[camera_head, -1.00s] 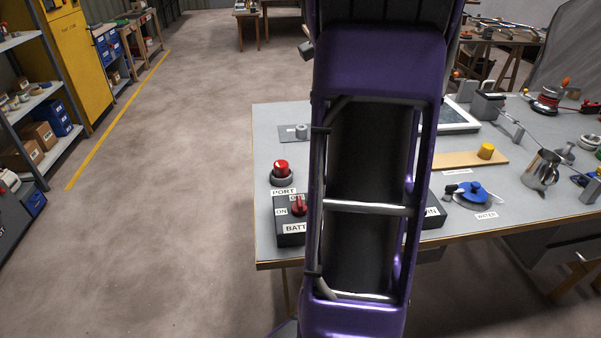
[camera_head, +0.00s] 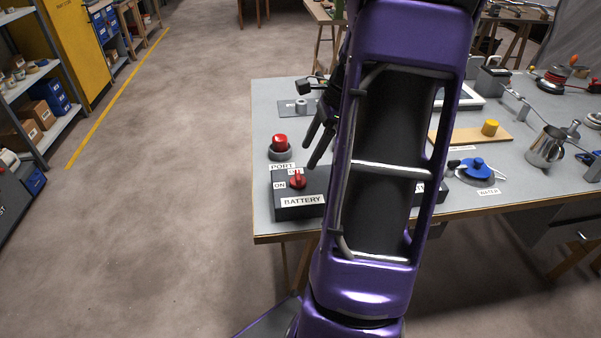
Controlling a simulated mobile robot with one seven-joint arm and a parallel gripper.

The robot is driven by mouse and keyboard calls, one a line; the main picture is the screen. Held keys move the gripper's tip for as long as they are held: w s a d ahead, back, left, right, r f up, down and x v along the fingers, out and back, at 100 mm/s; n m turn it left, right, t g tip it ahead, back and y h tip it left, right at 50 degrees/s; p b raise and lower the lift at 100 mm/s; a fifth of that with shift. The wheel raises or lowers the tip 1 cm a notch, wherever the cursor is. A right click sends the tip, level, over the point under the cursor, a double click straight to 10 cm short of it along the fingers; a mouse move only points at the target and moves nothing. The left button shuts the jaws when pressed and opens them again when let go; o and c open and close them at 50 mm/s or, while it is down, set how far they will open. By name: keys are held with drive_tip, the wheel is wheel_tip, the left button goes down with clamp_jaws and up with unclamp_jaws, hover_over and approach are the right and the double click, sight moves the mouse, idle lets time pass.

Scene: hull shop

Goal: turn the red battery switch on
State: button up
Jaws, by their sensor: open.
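The battery switch is a red knob (camera_head: 297,180) on a black box (camera_head: 299,211) labelled BATTERY, at the near left corner of the bench. An ON label (camera_head: 279,185) is left of the knob, and another small label sits behind it, partly covered by the knob. The knob's handle points roughly away from me, toward the rear label. My gripper (camera_head: 312,155) is open, its dark fingers pointing down behind and slightly right of the knob, apart from it. My purple arm hides the middle of the bench.
A red button on a grey base (camera_head: 281,153), labelled PORT, stands just behind the box. A grey fitting (camera_head: 301,105) is farther back. Floor left of the bench is clear.

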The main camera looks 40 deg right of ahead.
sight(298, 174)
drive_tip(key=b+x, duration=0.1)
drive_tip(key=x, duration=0.5)
drive_tip(key=shift+w+a+f, duration=0.1)
drive_tip(key=shift+f, duration=0.3)
clamp_jaws()
